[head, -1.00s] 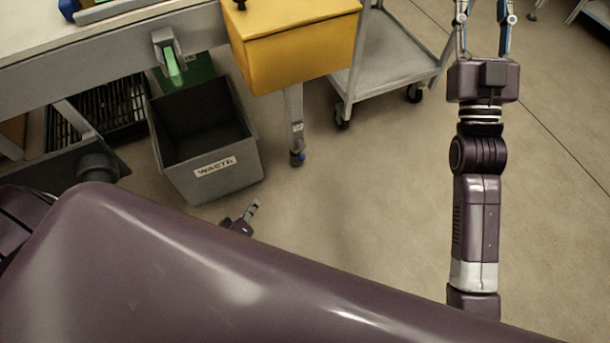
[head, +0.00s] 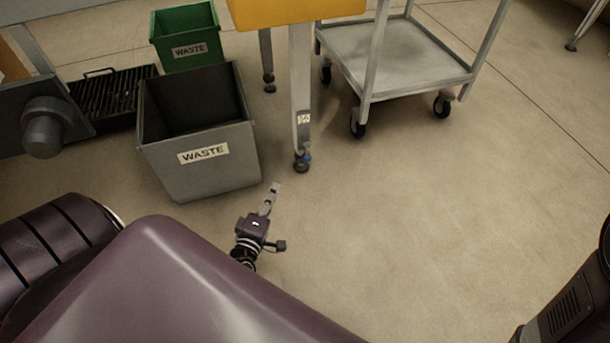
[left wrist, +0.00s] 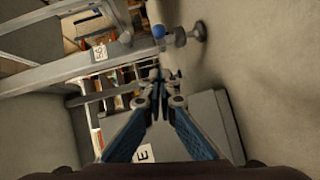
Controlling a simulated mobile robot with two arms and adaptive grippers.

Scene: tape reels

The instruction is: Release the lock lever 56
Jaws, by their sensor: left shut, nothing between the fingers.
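A small blue lever (head: 307,157) sits low on a grey leg (head: 301,80), just above its round foot, under a yellow box. The leg bears a small white label (head: 303,118), too blurred to read surely here. In the left wrist view the blue knob (left wrist: 158,31) shows beside the foot (left wrist: 199,32), with a label that seems to read 56 (left wrist: 100,53) on the leg. My left gripper (head: 274,188) is shut and empty, below and left of the foot in the head view, apart from the lever. It also shows in the left wrist view (left wrist: 157,78). My right gripper is out of view.
A grey waste bin (head: 160,165) stands left of the leg, close to my left gripper in the picture. A green waste bin (head: 185,50) stands behind it. A wheeled cart (head: 400,50) is at the right. The floor right of the leg is clear.

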